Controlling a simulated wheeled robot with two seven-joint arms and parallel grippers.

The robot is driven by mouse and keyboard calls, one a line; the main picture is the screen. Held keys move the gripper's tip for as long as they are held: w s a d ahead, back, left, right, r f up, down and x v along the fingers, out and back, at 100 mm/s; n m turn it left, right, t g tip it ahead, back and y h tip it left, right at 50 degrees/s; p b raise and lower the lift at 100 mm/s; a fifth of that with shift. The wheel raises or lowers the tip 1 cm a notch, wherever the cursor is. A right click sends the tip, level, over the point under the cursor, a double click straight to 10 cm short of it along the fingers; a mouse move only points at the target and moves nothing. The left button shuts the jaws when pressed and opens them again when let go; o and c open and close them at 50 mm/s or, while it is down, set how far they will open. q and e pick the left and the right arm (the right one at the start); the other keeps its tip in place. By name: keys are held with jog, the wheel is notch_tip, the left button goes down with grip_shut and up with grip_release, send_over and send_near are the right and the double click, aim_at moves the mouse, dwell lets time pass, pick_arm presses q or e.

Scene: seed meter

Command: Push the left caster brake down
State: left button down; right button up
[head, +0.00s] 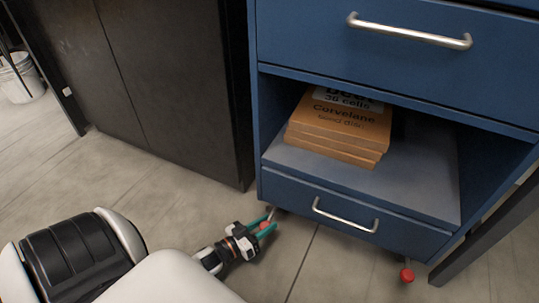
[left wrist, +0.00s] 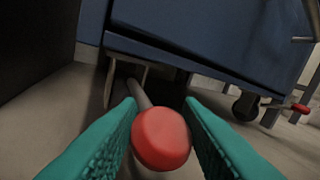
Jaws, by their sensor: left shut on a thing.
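The left caster brake (left wrist: 161,138) is a red round-ended pedal on a grey rod under the front left corner of the blue cabinet (head: 262,130). My left gripper (head: 264,226), with teal fingers, is at that corner near the floor. In the left wrist view the red end sits between the fingers of my left gripper (left wrist: 160,112), which is shut on it. The left caster wheel is mostly hidden in shadow under the cabinet. My right gripper is not in view.
The right caster brake (head: 407,275), also red, stands out at the cabinet's right front. A black cabinet (head: 165,80) stands close on the left. Orange boxes (head: 340,120) lie on the open shelf above a low drawer (head: 350,215). The tiled floor in front is clear.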

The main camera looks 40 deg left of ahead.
pick_arm(q)
jog(key=shift+w+d+f, duration=0.1)
jog(key=shift+d+f, duration=0.25)
jog(key=shift+f, duration=0.45)
jog(key=c, duration=1)
grip_release()
jog(key=shift+w, duration=0.15)
jog(key=shift+s+a+p, duration=0.25)
jog(key=shift+s+p, duration=0.2)
jog(key=shift+s, duration=0.1)
jog(key=p+v, duration=0.3)
jog(key=v, duration=0.7)
jog(key=shift+s+a+p, duration=0.1)
jog(key=shift+p, duration=0.3)
jog(key=shift+s, duration=0.3)
